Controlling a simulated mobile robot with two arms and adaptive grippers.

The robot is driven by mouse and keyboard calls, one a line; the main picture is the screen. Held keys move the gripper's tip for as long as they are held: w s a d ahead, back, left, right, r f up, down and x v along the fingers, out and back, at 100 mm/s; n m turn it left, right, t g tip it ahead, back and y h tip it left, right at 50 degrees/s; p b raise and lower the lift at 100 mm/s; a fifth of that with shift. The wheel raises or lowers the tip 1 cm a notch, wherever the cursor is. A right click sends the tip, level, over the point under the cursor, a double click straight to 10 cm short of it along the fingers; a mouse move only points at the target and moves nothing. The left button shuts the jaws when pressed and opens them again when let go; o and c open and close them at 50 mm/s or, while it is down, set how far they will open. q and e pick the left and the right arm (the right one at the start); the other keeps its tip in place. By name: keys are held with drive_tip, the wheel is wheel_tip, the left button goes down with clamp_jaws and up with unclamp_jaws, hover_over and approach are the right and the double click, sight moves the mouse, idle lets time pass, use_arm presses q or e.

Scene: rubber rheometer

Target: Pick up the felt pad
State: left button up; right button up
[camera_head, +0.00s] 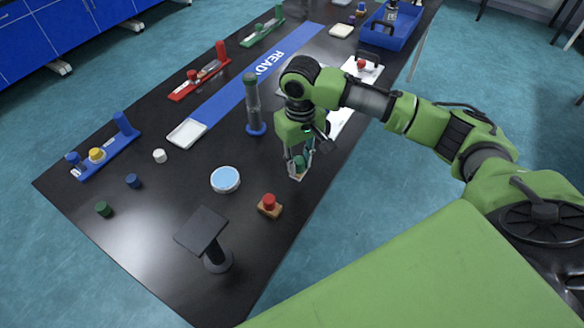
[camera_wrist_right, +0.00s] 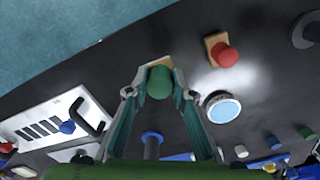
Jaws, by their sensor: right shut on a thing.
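A green upright knob on a thin tan base, which looks like the felt pad (camera_head: 299,177), is between the fingers of my right gripper (camera_head: 300,163). In the right wrist view the green knob of the felt pad (camera_wrist_right: 160,82) is between the two fingertips of the right gripper (camera_wrist_right: 159,88), with the tan base edge showing beyond it. The right gripper is shut on the knob and points down near the table's right edge. I cannot tell whether the base touches the table. A similar wooden block with a red knob (camera_head: 268,206) stands apart, nearer. My left gripper is out of view.
On the black table (camera_head: 140,240), a round light-blue dish (camera_head: 225,179) and a dark stand (camera_head: 204,231) are to the left. A grey column on a blue base (camera_head: 254,110) stands close behind the gripper. A white tray (camera_head: 187,133) and blue rack (camera_head: 107,150) lie farther left.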

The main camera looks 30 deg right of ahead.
drive_tip(key=s+d+r+b, duration=0.1)
drive_tip(key=s+d+r, duration=0.3)
drive_tip(key=s+r, duration=0.3)
drive_tip(key=s, duration=0.4)
drive_tip(key=shift+b, duration=0.3)
drive_tip(key=shift+w, duration=0.1)
drive_tip(key=o, duration=0.6)
drive_tip(key=shift+c, duration=0.2)
drive_tip(key=c, duration=0.4)
